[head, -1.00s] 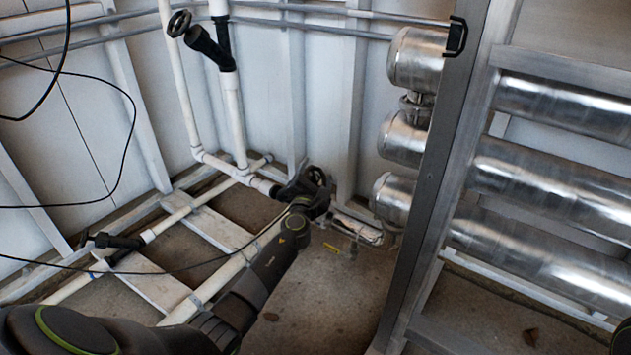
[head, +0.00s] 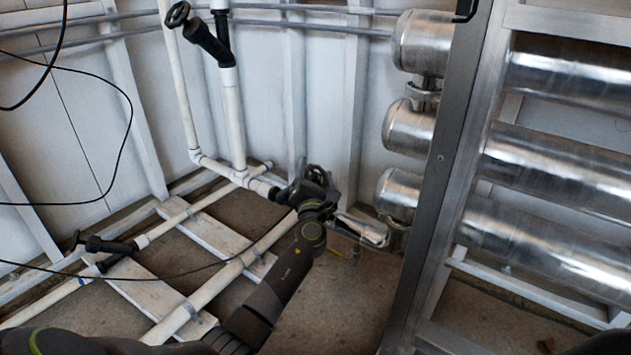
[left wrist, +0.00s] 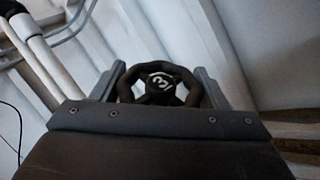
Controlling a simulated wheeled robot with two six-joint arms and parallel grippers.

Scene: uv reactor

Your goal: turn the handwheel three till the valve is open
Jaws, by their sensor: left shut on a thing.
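Handwheel three (left wrist: 160,84) is a black spoked wheel with a white 3 on its hub. It sits between the two fingers of my left gripper (left wrist: 158,90) in the left wrist view, and the gripper is shut on its rim. In the head view the wheel (head: 316,176) shows small and dark at the end of my left arm, on the black valve by the white pipe. My left gripper (head: 312,196) partly hides the valve body. My right gripper is not in view.
Another black handwheel (head: 178,14) is on the upright pipe at the top. A third black valve (head: 110,246) is on the left floor pipe. Steel cylinders (head: 410,123) and a grey metal frame (head: 440,170) stand to the right. A thin black cable (head: 130,110) hangs at left.

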